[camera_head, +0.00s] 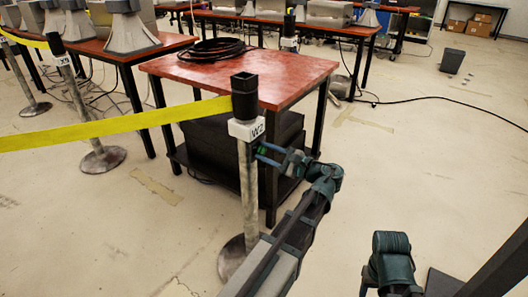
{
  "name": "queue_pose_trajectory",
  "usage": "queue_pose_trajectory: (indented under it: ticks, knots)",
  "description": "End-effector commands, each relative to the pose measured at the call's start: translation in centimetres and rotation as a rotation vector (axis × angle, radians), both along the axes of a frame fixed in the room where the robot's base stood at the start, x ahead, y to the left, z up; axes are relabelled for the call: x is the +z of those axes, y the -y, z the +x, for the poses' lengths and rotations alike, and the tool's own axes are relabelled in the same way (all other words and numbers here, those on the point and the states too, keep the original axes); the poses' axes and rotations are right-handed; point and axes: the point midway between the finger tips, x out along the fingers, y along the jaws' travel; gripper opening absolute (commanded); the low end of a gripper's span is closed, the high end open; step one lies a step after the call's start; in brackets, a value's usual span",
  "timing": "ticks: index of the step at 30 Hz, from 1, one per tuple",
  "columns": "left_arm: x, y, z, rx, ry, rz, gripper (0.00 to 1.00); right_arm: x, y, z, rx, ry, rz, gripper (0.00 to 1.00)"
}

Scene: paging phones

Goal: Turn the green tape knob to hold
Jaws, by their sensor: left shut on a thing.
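A post (243,185) with a black head (244,97) and a white label reading W2 stands upright in front of the red table. Yellow tape (120,123) runs from its head to the left. The green tape knob (263,150) shows as a small bit of green on the right side of the post, just below the label. My left gripper (266,153) reaches it from the right and is shut on it; its fingers hide most of the knob, so its setting cannot be read. Part of my right arm shows at the lower right, but its gripper does not.
A red table (300,82) with a coil of black cable (215,50) stands right behind the post. Another post (72,90), labelled X5, stands to the left. A dark bin (452,61) stands at the back right. The floor at right is mostly clear.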

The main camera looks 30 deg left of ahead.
Motion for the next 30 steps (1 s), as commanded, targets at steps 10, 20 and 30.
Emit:
queue_pose_trajectory:
  ticks: [10,20,30]
  knots:
    - [-0.08,0.04,0.01,0.000,-0.014,-0.002,0.00,-0.02,0.00,0.00,0.000,0.000,0.000,0.56]
    - [-0.06,0.02,0.00,0.000,-0.013,0.000,0.68,-0.02,0.00,0.00,0.000,0.000,0.000,0.56]
    - [-0.03,0.31,-0.01,-0.001,-0.013,0.000,0.68,-0.01,0.00,0.00,0.000,0.000,0.000,0.56]
